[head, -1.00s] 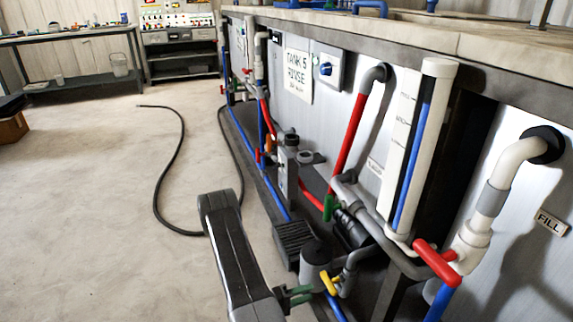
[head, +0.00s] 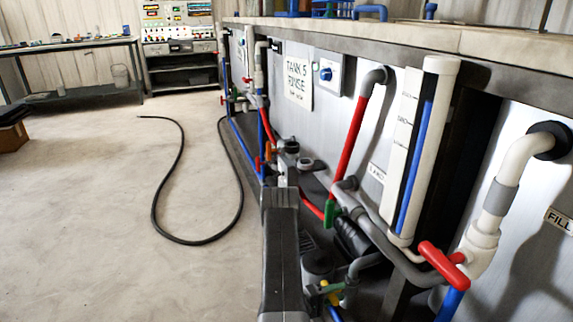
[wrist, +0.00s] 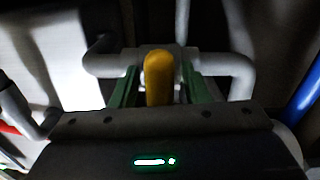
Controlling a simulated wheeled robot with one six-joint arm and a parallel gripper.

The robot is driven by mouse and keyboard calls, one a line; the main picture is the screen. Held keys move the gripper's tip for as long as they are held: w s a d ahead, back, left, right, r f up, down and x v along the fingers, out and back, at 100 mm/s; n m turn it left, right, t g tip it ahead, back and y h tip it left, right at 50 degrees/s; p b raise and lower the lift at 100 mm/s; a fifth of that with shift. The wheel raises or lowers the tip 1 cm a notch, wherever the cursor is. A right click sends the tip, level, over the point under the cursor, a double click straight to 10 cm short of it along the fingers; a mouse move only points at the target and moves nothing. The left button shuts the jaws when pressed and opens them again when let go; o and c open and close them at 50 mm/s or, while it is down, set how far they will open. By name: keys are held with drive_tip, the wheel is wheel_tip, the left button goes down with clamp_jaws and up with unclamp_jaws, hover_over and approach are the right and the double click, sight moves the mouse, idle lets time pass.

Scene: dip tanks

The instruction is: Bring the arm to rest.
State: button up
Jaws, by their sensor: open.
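My arm (head: 281,250) reaches down in front of the pipework at the bottom middle of the head view. My gripper (head: 326,288) has green fingers, partly hidden behind the arm, beside a yellow valve handle (head: 334,298). In the wrist view, my gripper (wrist: 160,92) is open. The yellow handle (wrist: 159,72) stands between its two fingers, with a gap on each side. Grey pipe (wrist: 225,66) runs behind the handle.
A red valve handle (head: 442,266), a green handle (head: 329,213) and a clear-fronted level tube (head: 419,150) are close by on the right. The tank wall stands right behind. A black hose (head: 154,205) loops on the open floor at left.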

drive_tip(key=n, duration=0.4)
drive_tip(key=shift+r+n, duration=0.25)
drive_tip(key=shift+n, duration=0.15)
